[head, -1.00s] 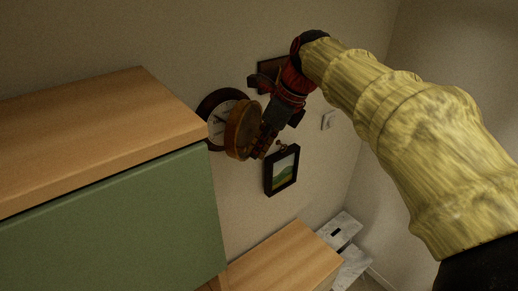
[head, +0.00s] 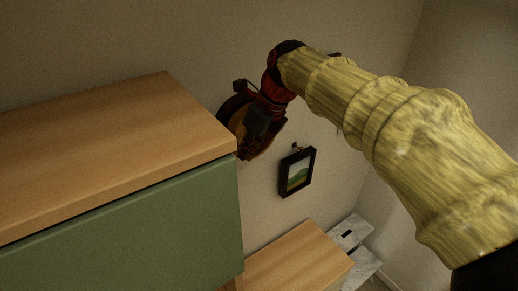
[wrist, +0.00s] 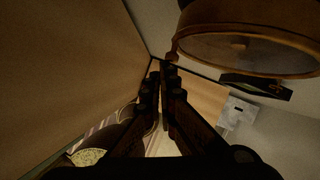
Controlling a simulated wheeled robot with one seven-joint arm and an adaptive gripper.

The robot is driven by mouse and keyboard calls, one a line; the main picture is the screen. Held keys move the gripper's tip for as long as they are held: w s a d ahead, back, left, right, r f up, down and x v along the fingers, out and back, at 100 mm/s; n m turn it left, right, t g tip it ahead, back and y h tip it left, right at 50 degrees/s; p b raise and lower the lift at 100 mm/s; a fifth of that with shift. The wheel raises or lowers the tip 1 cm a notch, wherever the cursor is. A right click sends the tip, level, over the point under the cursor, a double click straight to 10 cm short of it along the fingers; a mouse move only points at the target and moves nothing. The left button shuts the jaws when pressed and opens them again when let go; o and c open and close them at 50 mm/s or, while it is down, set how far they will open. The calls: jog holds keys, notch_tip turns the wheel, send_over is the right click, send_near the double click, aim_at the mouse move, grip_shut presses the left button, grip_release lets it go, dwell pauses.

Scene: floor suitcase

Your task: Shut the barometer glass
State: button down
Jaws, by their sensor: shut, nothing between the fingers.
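The barometer (head: 229,106) hangs on the wall just past the cabinet's corner, mostly hidden behind my gripper and the cabinet. Its round glass cover with a brown rim (head: 262,143) shows partly below and beside my gripper. In the wrist view the glass cover (wrist: 245,48) is large at the upper right, its rim close to my fingertips; I cannot tell whether they touch. How far the cover stands from the dial is hidden. My gripper (wrist: 163,78) is shut and empty; in the head view my gripper (head: 246,148) points down in front of the barometer.
A cabinet with a wooden top (head: 110,135) and green front (head: 140,225) stands close at left. A small framed picture (head: 297,172) hangs to the right of the barometer. A lower wooden surface (head: 298,257) and a white step stool (head: 350,235) are below.

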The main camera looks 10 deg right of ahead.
jog(key=shift+w+a+p, duration=0.3)
jog(key=shift+w+a, duration=0.4)
jog(key=shift+a, duration=0.15)
jog(key=shift+d, duration=0.15)
